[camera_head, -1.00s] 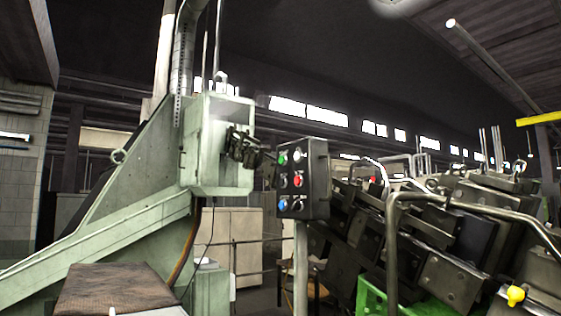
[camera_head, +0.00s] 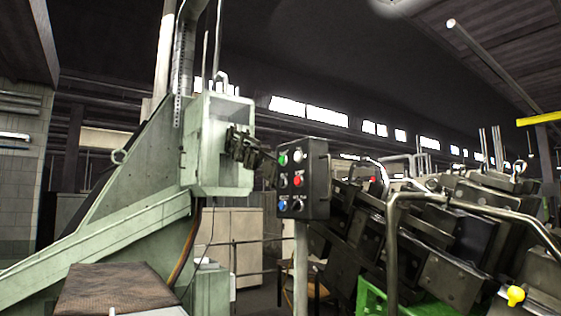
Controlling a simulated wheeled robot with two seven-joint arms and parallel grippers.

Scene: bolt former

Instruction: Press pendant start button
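The pendant (camera_head: 318,180) is a dark control box on a pale post, right of the pale green machine housing. Its face carries several buttons and switches in two columns. The labels are too small to read, so I cannot tell for certain which is start. I see neither of my grippers, and nothing covers the buttons.
A dark bracket-like mechanism (camera_head: 247,148) juts from the green housing (camera_head: 217,181) towards the pendant's left side. Bent metal rails (camera_head: 470,213) and dark machine blocks crowd the right. A brown-topped surface (camera_head: 113,289) is at lower left.

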